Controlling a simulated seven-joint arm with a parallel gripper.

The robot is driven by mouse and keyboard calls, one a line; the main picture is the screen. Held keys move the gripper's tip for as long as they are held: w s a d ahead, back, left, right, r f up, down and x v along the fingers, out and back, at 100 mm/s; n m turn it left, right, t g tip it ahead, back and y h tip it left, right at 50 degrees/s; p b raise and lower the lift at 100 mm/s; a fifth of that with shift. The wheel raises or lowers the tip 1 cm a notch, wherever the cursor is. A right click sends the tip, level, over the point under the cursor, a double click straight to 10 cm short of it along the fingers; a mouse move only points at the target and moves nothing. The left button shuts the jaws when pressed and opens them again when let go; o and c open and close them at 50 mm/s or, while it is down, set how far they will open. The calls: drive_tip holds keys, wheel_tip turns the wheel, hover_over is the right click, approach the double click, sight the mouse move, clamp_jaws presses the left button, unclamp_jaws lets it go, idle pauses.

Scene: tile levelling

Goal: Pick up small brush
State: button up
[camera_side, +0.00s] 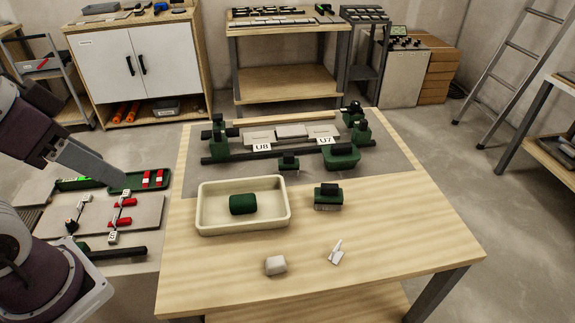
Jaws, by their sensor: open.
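A small brush (327,197), with a dark green and black top and a pale grey underside that looks like bristles, rests on the wooden table, right of the cream tray. My gripper (122,181) shows at the left as a grey, tapering end above the side bench. It is open, with nothing seen in it, and well to the left of the brush. The gap between its fingers is hard to make out from this side.
The cream tray (243,228) holds a dark green cylinder (243,204). A whitish block (275,265) and a small white clip-like piece (336,253) lie near the front. Green fixtures labelled U8 (262,147) and U7 (325,141) stand behind. The table's front right is clear.

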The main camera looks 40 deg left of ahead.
sight(298, 161)
drive_tip(key=w+d+f+n+g+h, duration=0.15)
drive_tip(key=w+d+n+h, duration=0.3)
drive_tip(key=w, duration=0.65)
drive_tip(key=w+d+f+n+g+h, duration=0.1)
drive_tip(key=w+d+n+g+h, duration=0.3)
drive_tip(key=w, duration=0.8)
drive_tip(key=w+a+f+n+t+h, duration=0.2)
drive_tip(key=w+a+f+n+t, duration=0.2)
drive_tip(key=w+f+n, duration=0.6)
drive_tip(key=w+a+f+n+t, duration=0.1)
drive_tip(key=w+a+f+n, duration=0.1)
drive_tip(key=w+f, duration=0.1)
drive_tip(key=w+a+f+n+t, duration=0.1)
drive_tip(key=w+a+f+n, duration=0.1)
drive_tip(key=f, duration=0.4)
drive_tip(key=w+a+f+n+t, duration=0.2)
drive_tip(key=w+a+f+n, duration=0.1)
drive_tip(key=w+a+f, duration=0.1)
drive_tip(key=shift+w+f, duration=0.5)
drive_tip(key=shift+f, duration=0.2)
drive_tip(key=shift+t, duration=0.25)
drive_tip(key=x, duration=0.6)
drive_tip(key=shift+s+d+f, duration=0.15)
drive_tip(key=shift+d+f, duration=0.05)
drive_tip(key=shift+f, duration=0.2)
drive_tip(key=shift+w+d+f, duration=0.15)
drive_tip(key=shift+w+d, duration=0.15)
clamp_jaws()
